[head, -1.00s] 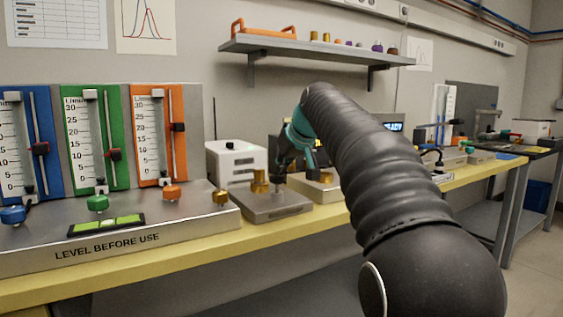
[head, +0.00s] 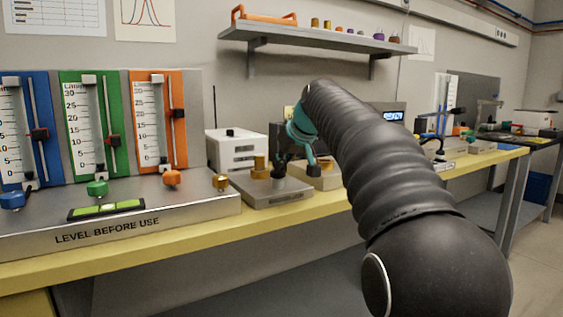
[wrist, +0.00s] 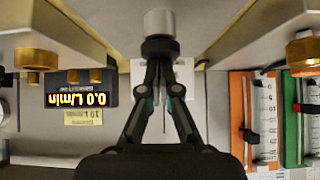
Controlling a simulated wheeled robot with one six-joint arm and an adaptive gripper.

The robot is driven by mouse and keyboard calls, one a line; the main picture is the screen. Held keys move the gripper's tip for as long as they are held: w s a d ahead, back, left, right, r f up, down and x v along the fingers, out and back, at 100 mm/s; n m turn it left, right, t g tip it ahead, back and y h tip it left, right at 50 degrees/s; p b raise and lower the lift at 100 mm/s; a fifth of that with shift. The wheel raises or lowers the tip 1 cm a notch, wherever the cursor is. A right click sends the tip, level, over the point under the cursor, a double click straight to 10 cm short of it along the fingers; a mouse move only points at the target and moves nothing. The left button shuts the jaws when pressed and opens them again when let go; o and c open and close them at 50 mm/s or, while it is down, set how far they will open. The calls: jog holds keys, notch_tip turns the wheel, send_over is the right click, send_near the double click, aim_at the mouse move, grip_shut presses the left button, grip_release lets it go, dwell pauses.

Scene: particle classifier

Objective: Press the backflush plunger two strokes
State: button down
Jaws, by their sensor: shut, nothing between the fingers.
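A grey metal block (head: 280,196) sits on the yellow-edged bench in the head view, with a brass fitting (head: 260,168) on it. In the wrist view my gripper (wrist: 160,46) also shows shut.
A panel with blue, green and orange gauges (head: 158,120) stands to the left, with coloured knobs in front. A white box (head: 234,150) is behind the block. The wrist view shows a 0.0 L/min display (wrist: 81,99). A shelf (head: 310,40) hangs above.

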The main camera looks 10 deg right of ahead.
notch_tip(320, 180, up, 4)
jog(key=p, duration=0.4)
jog(key=shift+r, duration=0.15)
jog(key=v, duration=0.9)
jog(key=shift+s+r, duration=0.25)
jog(key=shift+s, duration=0.05)
jog(key=shift+d, duration=0.1)
jog(key=s+d+f+m+g+h, duration=0.1)
jog(key=s+f+m, duration=0.1)
jog(key=f, duration=0.4)
jog(key=s+d+f+m+g, duration=0.1)
jog(key=f+m, duration=0.1)
jog(key=f, duration=0.5)
jog(key=s+a+f, duration=0.1)
jog(key=s+f, duration=0.5)
jog(key=s, duration=0.4)
jog(key=s+a+f+h, duration=0.1)
jog(key=s+a+f, duration=0.1)
jog(key=s+f, duration=0.5)
jog(key=s+a+f+g, duration=0.1)
jog(key=s+f, duration=0.5)
jog(key=s, duration=0.6)
jog(key=shift+s+a+f+h, duration=0.25)
jog(key=shift+s+f+h, duration=0.1)
jog(key=shift+s+h, duration=0.05)
